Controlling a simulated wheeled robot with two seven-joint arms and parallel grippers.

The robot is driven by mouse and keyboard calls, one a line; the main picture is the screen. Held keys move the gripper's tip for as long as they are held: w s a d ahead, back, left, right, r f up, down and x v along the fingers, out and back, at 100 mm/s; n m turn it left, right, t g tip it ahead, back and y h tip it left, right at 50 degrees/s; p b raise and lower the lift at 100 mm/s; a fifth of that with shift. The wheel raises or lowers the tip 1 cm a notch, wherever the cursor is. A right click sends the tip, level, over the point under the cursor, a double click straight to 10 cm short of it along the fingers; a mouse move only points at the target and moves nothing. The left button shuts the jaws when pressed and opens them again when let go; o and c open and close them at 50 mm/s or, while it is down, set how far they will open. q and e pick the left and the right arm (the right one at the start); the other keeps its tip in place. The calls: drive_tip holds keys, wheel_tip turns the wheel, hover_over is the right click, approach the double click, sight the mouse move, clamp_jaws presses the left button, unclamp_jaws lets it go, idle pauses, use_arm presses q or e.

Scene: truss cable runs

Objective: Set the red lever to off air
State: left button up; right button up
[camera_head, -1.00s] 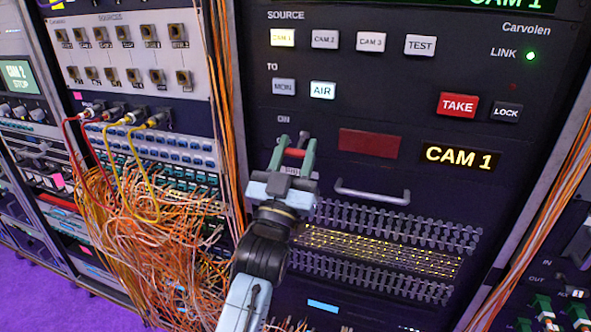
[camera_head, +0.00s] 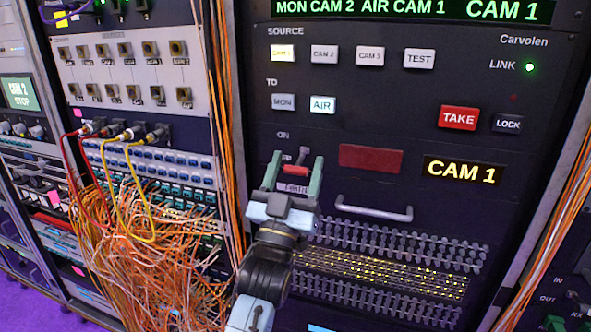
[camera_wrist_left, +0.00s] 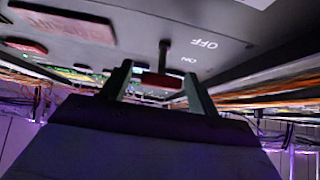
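The red lever (camera_head: 295,169) is on the dark switcher panel, below the ON label (camera_head: 283,134). In the left wrist view its dark stem (camera_wrist_left: 163,55) comes off the panel and ends in a red handle (camera_wrist_left: 161,80); OFF and ON labels stand beside it. My left gripper (camera_head: 294,166) is open at the lever, one finger on each side of the red handle. The wrist view also shows the two fingers (camera_wrist_left: 159,84) apart around the handle; I cannot tell whether either touches it. The OFF label is not visible in the head view. My right gripper is not in view.
A dark red plate (camera_head: 371,158) and a grey bar handle (camera_head: 373,207) lie right of the gripper. A lit CAM 1 display (camera_head: 462,172) is farther right. Orange cables (camera_head: 226,130) hang left of the panel, with a patch bay (camera_head: 160,160) of tangled cables beyond.

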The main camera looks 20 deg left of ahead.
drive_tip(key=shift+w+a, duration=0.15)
use_arm(q)
drive_tip(key=shift+s+f, duration=0.15)
drive_tip(key=shift+f, duration=0.05)
drive_tip(key=b+v, duration=0.1)
drive_tip(key=v, duration=1.1)
drive_tip(key=shift+s+f, duration=0.2)
drive_tip(key=shift+s, duration=0.2)
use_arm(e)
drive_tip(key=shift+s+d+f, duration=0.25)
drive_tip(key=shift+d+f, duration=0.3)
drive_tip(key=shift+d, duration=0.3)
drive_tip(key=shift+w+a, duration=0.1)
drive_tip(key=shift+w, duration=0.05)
